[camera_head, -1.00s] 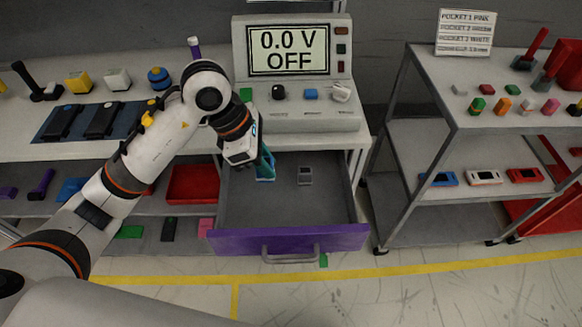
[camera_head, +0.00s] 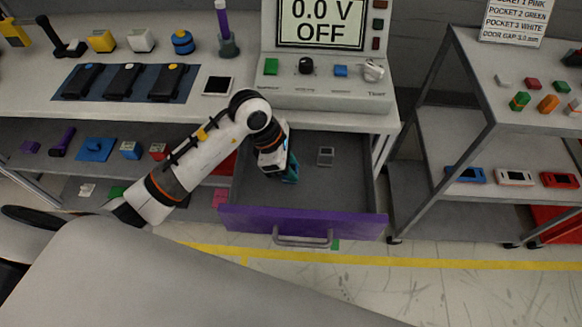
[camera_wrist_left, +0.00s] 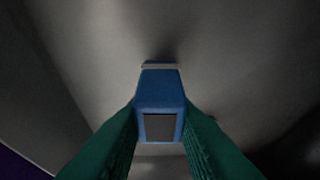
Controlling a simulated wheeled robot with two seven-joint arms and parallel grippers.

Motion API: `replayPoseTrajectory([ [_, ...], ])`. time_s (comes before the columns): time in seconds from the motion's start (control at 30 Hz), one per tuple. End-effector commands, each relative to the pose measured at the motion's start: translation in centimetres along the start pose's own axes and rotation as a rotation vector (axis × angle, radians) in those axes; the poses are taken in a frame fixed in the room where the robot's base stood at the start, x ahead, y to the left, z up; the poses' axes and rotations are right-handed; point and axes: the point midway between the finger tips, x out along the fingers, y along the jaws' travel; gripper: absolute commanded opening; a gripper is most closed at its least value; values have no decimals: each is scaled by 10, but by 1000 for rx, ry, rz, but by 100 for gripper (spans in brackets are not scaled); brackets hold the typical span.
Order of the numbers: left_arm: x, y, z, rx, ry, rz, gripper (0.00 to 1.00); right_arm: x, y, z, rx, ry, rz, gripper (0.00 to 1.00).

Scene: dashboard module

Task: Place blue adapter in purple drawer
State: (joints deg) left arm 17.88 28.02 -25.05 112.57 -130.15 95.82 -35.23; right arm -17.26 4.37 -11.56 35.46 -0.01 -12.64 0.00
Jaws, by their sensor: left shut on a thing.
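The purple drawer (camera_head: 350,222) is pulled out under the bench, with a dark grey inside and a metal handle. My left gripper (camera_head: 291,170) reaches down into its left part with teal fingers. In the left wrist view the gripper (camera_wrist_left: 160,135) is shut on the blue adapter (camera_wrist_left: 160,83), a blue block with a grey square face toward the camera. A grey surface lies beyond it; whether the adapter touches the drawer floor I cannot tell. In the head view the adapter is mostly hidden by the gripper. My right gripper is not in view.
The bench with a power supply (camera_head: 318,97) reading 0.0 V OFF stands above the drawer. A grey shelf cart (camera_head: 470,135) stands to the right. The drawer's right front is clear.

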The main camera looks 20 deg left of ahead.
Motion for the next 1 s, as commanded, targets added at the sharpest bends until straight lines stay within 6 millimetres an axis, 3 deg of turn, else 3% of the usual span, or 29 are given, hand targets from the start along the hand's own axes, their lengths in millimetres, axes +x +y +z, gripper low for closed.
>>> replayPoseTrajectory([
  [0.1, 10, 0, 4, -1, 0, 0, 2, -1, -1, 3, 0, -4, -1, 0],
  [0.4, 13, 0, 6, 1, -1, -1, 2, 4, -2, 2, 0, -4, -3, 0],
  [0.43, 12, 0, 5, 1, -1, -1, 27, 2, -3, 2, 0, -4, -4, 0],
  [0.57, 12, 0, 5, 1, 0, -1, 46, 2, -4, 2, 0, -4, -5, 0],
  [0.87, 10, 0, 4, 0, 0, 0, 46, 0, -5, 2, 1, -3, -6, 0],
  [1.0, -3, -1, 4, 1, 0, -4, 46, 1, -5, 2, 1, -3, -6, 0],
])
